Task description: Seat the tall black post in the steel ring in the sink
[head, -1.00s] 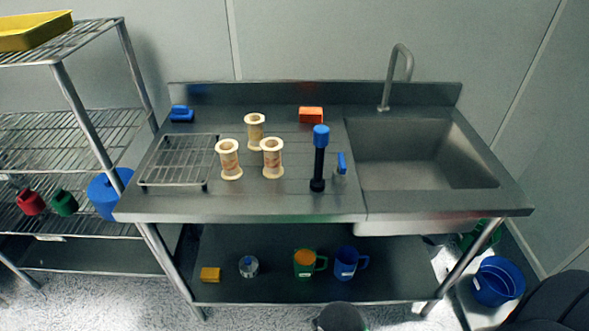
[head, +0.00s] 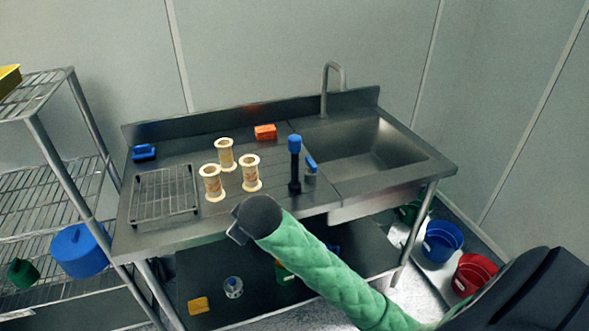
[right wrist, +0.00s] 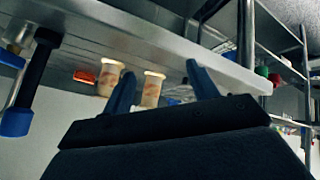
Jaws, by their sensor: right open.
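The tall black post (head: 295,173) with a blue top stands upright on the steel bench, left of the sink (head: 372,152). It also shows upside down at the left of the right wrist view (right wrist: 36,70). I cannot make out a steel ring in the sink; the basin looks empty. My right gripper (head: 238,237), at the end of a green-sleeved arm, is in front of the bench's front edge, left of the post and apart from it. In the right wrist view its two fingers (right wrist: 162,85) are spread with nothing held. My left gripper is not in view.
Three cream spools (head: 212,183) stand left of the post, by a wire rack (head: 165,194). A small blue-handled fitting (head: 311,167) is close at the post's right. An orange block (head: 265,132) and a faucet (head: 326,90) are at the back. A shelf unit (head: 50,135) stands left.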

